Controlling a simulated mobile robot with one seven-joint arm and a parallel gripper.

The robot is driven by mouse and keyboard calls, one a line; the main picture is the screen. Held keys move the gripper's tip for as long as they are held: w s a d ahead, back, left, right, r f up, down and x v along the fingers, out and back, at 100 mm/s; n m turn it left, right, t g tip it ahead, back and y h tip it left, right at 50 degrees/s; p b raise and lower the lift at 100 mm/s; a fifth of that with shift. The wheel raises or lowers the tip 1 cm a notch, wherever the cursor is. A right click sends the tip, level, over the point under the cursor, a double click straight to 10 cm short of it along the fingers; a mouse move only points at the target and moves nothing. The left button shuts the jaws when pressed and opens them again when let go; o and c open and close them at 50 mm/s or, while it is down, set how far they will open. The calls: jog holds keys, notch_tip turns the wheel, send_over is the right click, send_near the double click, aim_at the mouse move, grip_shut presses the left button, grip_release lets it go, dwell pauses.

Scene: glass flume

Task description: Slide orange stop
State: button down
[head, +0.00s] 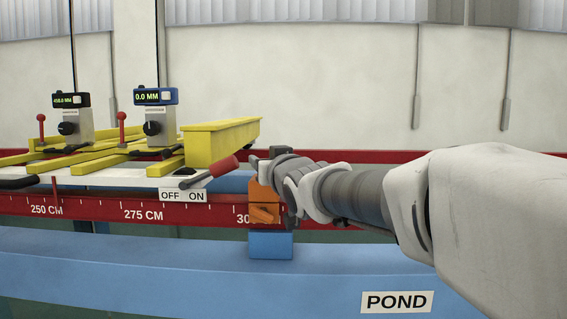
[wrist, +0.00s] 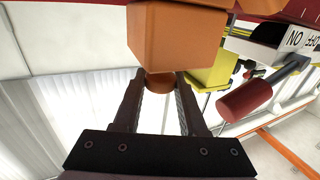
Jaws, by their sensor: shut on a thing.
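The orange stop (head: 262,207) sits on the red rail (head: 110,207) near the mark that begins with 30, with an orange lever-like piece on its front. My arm reaches in from the right and hides its right side and part of its top. In the wrist view the orange block (wrist: 178,38) is just beyond my fingertips. My gripper (wrist: 159,82) is shut on a rounded orange part of the stop, which shows between the two dark fingers. The fingers are hard to make out in the head view.
A red-handled lever (head: 222,166) by the OFF/ON label (head: 183,195) stands close left of the stop; it also shows in the wrist view (wrist: 245,98). A blue block (head: 270,245) is below the stop. The yellow beam (head: 212,143) and gauges (head: 155,97) are further left.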

dwell(0.3)
jog(key=shift+c, duration=2.3)
grip_release()
jog(key=v, duration=1.7)
jog(key=shift+s+p, duration=0.25)
jog(key=shift+p, duration=0.15)
